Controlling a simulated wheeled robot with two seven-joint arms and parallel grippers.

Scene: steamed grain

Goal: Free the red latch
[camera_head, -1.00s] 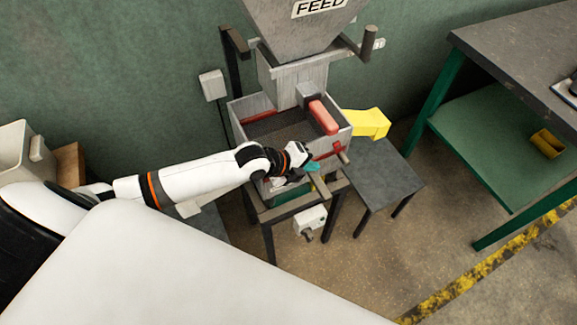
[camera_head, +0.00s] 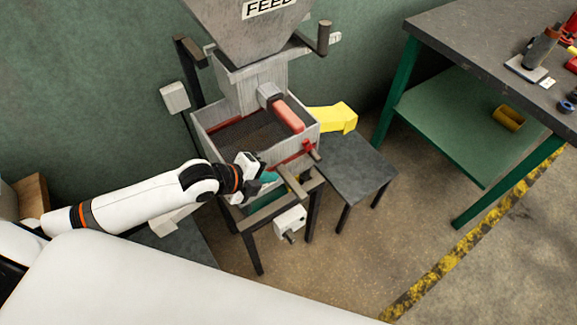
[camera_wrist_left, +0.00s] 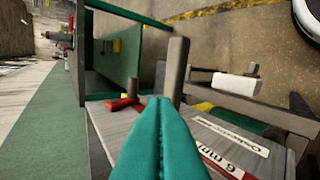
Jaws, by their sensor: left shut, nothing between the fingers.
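The red latch (camera_head: 307,147) sits at the right front corner of the grey box under the feed hopper. A red piece that looks like the latch (camera_wrist_left: 123,102) shows left of my fingertips in the left wrist view, beside a grey upright post (camera_wrist_left: 176,68). My left gripper (camera_head: 269,177) is in front of the box, left of and a little below the latch, and apart from it. Its teal fingers (camera_wrist_left: 160,105) are shut together with nothing between them. My right gripper is not in view.
A red roller (camera_head: 288,116) lies along the box's right side, with a yellow chute (camera_head: 334,117) beyond it. A small dark table (camera_head: 352,168) stands to the right. A green-legged workbench (camera_head: 470,45) carries tools. The floor between is clear.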

